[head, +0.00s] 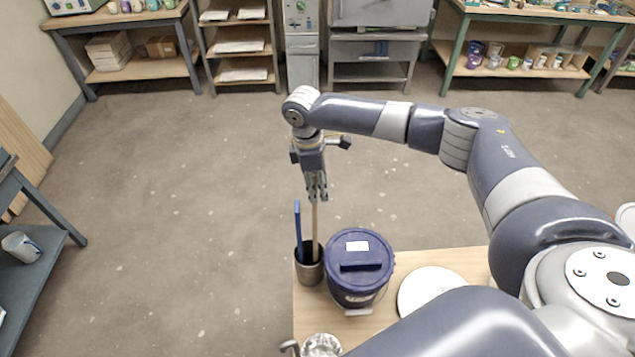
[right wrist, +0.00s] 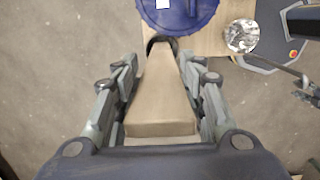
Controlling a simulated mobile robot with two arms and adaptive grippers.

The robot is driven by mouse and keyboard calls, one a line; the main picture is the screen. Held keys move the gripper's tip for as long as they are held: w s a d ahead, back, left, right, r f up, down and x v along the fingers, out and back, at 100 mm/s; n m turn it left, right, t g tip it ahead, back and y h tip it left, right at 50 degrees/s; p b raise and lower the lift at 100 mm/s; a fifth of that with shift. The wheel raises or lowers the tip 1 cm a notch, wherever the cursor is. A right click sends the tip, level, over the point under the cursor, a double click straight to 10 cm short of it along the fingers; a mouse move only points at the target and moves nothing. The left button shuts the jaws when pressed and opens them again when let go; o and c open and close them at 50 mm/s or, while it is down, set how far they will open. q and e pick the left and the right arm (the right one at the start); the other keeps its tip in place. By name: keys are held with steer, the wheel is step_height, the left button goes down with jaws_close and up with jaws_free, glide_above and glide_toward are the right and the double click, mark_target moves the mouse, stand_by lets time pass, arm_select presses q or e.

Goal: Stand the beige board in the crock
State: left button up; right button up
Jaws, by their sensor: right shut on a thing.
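The beige board (head: 315,224) is long and narrow and hangs about upright under my right gripper (head: 317,194), which is shut on its upper part. The board's lower end reaches into the mouth of the grey-brown crock (head: 309,273); how deep it goes is hidden. A blue board (head: 298,228) stands in the same crock, to the left of the beige one. In the right wrist view the beige board (right wrist: 162,95) runs between the fingers, and its far end meets the crock's dark rim (right wrist: 161,41).
The crock is at the left edge of a wooden table (head: 306,316). A lidded dark blue bucket (head: 359,285) stands close to its right. A white disc (head: 434,287) lies farther right, and a metal container (head: 321,345) is in front. Open floor is to the left.

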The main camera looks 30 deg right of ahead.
step_height(320, 180, down, 12)
steer(key=b, duration=0.5)
steer(key=shift+r, duration=0.2)
stand_by(1.9)
steer(key=o, duration=1.4)
steer(key=shift+c, duration=0.2)
steer(key=shift+a+r, duration=0.15)
steer(key=shift+c, duration=0.3)
steer(key=shift+r, duration=0.25)
